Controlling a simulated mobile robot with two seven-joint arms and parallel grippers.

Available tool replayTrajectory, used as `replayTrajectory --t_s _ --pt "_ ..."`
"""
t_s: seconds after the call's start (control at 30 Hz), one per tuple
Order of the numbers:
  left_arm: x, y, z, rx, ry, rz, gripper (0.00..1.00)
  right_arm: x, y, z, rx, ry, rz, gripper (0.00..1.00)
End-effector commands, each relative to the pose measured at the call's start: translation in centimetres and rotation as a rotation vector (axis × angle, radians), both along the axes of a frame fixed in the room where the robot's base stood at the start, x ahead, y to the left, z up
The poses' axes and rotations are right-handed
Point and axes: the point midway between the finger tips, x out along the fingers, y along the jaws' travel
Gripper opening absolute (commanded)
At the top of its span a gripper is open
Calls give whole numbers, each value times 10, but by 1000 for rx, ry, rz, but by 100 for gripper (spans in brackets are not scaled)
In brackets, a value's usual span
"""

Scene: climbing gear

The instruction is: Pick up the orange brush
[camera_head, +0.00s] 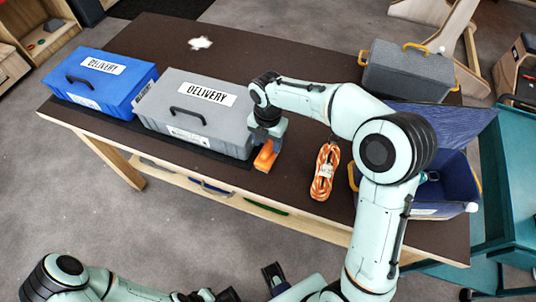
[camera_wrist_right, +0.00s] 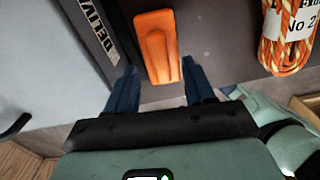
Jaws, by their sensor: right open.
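The orange brush (camera_head: 266,156) lies on the dark table top just right of the grey delivery box. It also shows in the right wrist view (camera_wrist_right: 158,45), with its near end toward my fingers. My right gripper (camera_wrist_right: 160,88) is open and empty, its two dark blue fingers pointing at the brush, one toward each side of its near end. In the head view my right gripper (camera_head: 267,138) is over the brush and hides part of it. Parts of my left arm show at the bottom edge; its jaws cannot be made out clearly.
A grey delivery box (camera_head: 190,108) stands close left of the brush, a blue one (camera_head: 98,82) farther left. A coiled orange rope (camera_head: 325,172) lies to the right. An open blue case (camera_head: 447,183) and a grey case (camera_head: 408,72) stand at the right end.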

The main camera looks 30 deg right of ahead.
Motion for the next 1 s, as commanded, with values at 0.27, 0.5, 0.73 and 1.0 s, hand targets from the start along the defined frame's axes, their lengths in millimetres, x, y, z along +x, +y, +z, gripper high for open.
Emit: replayTrajectory --t_s 0.27,0.5,0.73,1.0 --pt "-1 0 -4 0 1 0 0 0 -1 -29 1 1 0 53" --pt "-1 0 -3 0 1 0 0 0 -1 -29 0 0 0 40" --pt "-1 0 -3 0 1 0 0 0 -1 -28 0 0 0 0" --pt "-1 0 -3 0 1 0 0 1 -1 -26 1 -1 0 0"
